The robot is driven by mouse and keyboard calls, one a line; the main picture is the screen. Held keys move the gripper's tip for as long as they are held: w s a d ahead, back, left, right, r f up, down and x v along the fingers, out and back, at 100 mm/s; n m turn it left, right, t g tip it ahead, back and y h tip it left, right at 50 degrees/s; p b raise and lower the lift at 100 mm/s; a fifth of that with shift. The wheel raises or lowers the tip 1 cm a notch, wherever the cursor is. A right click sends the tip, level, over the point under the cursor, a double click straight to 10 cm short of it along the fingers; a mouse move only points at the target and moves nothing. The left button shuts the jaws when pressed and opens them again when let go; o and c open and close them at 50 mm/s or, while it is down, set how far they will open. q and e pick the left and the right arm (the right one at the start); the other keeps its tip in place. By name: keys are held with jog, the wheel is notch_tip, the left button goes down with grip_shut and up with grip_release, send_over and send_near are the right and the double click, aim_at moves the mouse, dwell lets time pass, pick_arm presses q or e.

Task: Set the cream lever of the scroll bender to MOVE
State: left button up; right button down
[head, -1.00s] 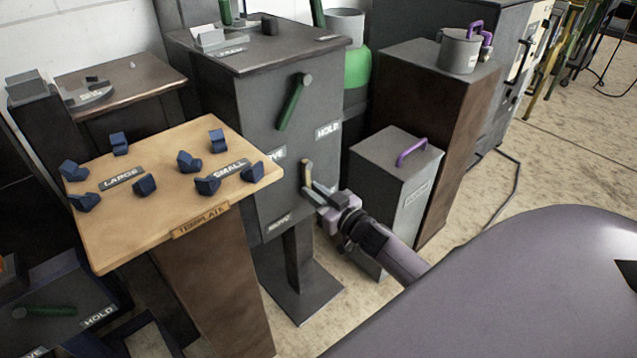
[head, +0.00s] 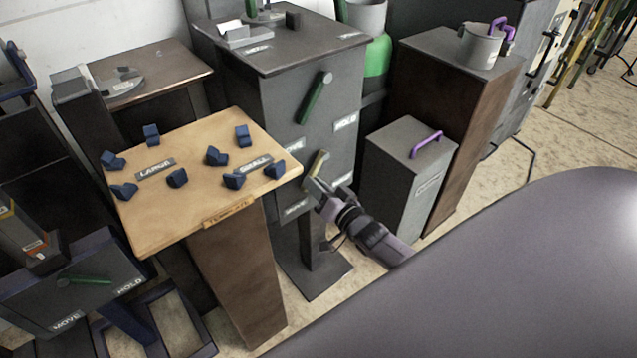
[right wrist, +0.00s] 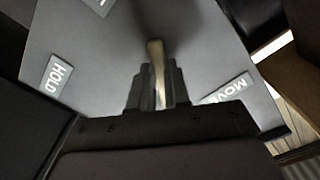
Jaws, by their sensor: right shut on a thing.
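The scroll bender (head: 275,100) is a dark grey cabinet on a post in the head view. Its cream lever (head: 319,163) is on the front face, with its lower end leaning down-left, towards the side of the lower-left MOVE plate (head: 294,210). My right gripper (head: 313,185) is shut on the lever's lower part. In the right wrist view the cream lever (right wrist: 157,65) rises from between the fingers (right wrist: 156,88); the gripped end is hidden. A MOVE plate (right wrist: 226,91) is at the right there, a HOLD plate (right wrist: 57,75) at the left. My left gripper is not in view.
A green lever (head: 314,97) is above the cream one. A wooden template table (head: 200,190) with blue blocks stands at the left. A grey box (head: 395,175) with a purple handle stands close to the right of the cabinet. Another bender panel (head: 75,285) is at lower left.

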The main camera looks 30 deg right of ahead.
dwell(0.4)
jog(key=c, duration=1.1)
grip_release()
pick_arm(q)
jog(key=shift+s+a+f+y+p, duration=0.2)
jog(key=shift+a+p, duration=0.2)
jog(key=shift+p, duration=0.15)
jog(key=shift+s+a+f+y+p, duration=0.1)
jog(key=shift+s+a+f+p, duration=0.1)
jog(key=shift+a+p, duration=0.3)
pick_arm(e)
jog(key=shift+s+d, duration=0.15)
jog(key=shift+s, duration=1.7)
jog(key=shift+s+d, duration=0.1)
jog(key=shift+s, duration=1.7)
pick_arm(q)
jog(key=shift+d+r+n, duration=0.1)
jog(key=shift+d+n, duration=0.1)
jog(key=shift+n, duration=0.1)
